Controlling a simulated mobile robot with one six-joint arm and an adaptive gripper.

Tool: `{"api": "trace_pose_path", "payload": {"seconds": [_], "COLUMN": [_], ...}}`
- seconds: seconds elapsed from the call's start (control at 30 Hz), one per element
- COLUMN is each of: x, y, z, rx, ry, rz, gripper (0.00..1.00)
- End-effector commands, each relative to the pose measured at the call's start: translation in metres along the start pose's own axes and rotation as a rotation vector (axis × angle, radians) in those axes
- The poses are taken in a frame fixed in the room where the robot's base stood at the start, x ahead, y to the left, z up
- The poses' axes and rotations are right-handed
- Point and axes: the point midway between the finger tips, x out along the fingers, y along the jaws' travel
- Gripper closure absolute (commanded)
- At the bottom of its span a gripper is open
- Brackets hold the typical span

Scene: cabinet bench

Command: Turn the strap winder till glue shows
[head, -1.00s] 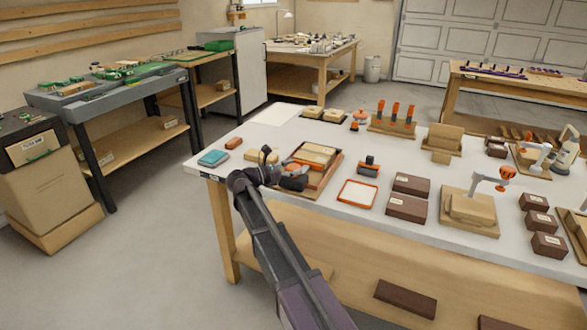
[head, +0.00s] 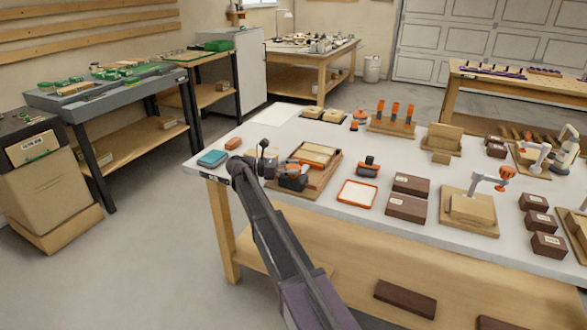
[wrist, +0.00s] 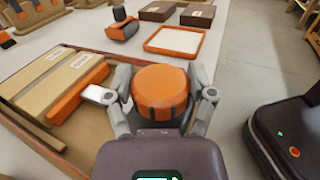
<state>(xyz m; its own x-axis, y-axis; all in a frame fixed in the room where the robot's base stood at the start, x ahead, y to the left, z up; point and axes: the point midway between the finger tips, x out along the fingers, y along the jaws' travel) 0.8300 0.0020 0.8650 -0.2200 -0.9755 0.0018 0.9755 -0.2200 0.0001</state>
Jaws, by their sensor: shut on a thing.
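The strap winder (wrist: 160,90) is a round orange knob with dark marks on its side, at the middle of the wrist view. My gripper (wrist: 162,100) has one finger on each side of it and is shut on it. In the head view my gripper (head: 291,181) is low at the front corner of the wooden tray (head: 322,180). Pale boards (wrist: 62,75) lie side by side in the tray, with an orange bar (wrist: 78,98) along their near end. A light metal piece (wrist: 98,94) sits between bar and winder. I cannot make out glue at the seams.
A teal box (head: 212,159) and small orange block (head: 233,143) lie left of the tray. A black-and-orange tool (head: 368,166), an orange-rimmed white tray (head: 358,193) and dark boxes (head: 407,208) stand to the right. The bench's front edge is close.

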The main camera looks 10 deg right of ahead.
Motion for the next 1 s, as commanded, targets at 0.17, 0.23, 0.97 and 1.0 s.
{"api": "trace_pose_path", "payload": {"seconds": [0.17, 0.23, 0.97, 1.0], "x": [0.003, 0.003, 0.0, 0.0], "y": [-0.002, -0.002, -0.001, -0.001], "z": [0.0, 0.0, 0.009, 0.012], "rx": [-0.001, -0.001, 0.0, 0.0], "ry": [0.001, 0.001, 0.0, 0.0], "rz": [-0.004, -0.004, 0.002, 0.002], "gripper": [0.77, 0.23, 0.0, 0.0]}}
